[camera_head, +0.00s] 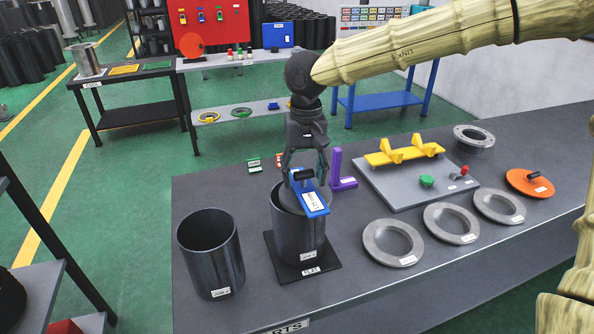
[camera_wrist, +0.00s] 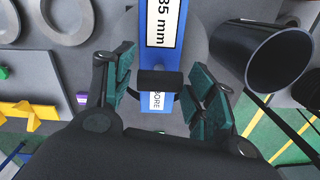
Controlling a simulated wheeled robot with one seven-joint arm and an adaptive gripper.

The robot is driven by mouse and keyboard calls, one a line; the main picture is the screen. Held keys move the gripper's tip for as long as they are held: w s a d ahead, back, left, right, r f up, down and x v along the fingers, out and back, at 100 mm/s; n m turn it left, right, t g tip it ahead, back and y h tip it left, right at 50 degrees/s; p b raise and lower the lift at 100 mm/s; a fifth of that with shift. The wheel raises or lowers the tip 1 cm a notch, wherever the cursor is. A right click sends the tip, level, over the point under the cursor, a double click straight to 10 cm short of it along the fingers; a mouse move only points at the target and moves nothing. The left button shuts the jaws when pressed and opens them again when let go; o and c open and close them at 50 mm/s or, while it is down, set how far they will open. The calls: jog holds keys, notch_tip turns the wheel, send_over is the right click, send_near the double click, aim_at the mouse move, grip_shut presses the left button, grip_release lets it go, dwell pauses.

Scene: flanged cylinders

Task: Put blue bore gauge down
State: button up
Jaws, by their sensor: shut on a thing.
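The blue bore gauge (camera_head: 313,201) is a blue bar with a white label and a black handle. In the wrist view the gauge (camera_wrist: 164,20) reads "85 mm" and "BORE". My gripper (camera_head: 305,174) is shut on its handle from above; the fingers also show in the wrist view (camera_wrist: 163,84), either side of the handle. The gauge is over the mouth of a dark grey cylinder (camera_head: 298,236), which stands upright on a black plate (camera_head: 327,269) marked "FLAT". A grey round surface shows behind the bar. I cannot tell whether the gauge touches the rim.
An open cylinder (camera_head: 211,258) stands just left. A purple bracket (camera_head: 341,170) is close behind on the right. Several grey flange rings (camera_head: 393,242) lie right of the plate. A board with a yellow cradle (camera_head: 405,152) and an orange disc (camera_head: 530,183) lie farther right.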

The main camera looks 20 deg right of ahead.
jog(key=w+p, duration=0.1)
jog(key=w, duration=0.3)
jog(key=shift+w+a+f, duration=0.15)
jog(key=shift+w+f, duration=0.15)
jog(key=shift+f, duration=0.2)
jog(key=shift+f+p, duration=0.65)
jog(key=shift+f, duration=0.85)
jog(key=o, duration=1.5)
jog(key=shift+f, duration=0.1)
notch_tip(320, 180, up, 12)
jog(key=b, duration=0.2)
jog(key=shift+w, duration=0.15)
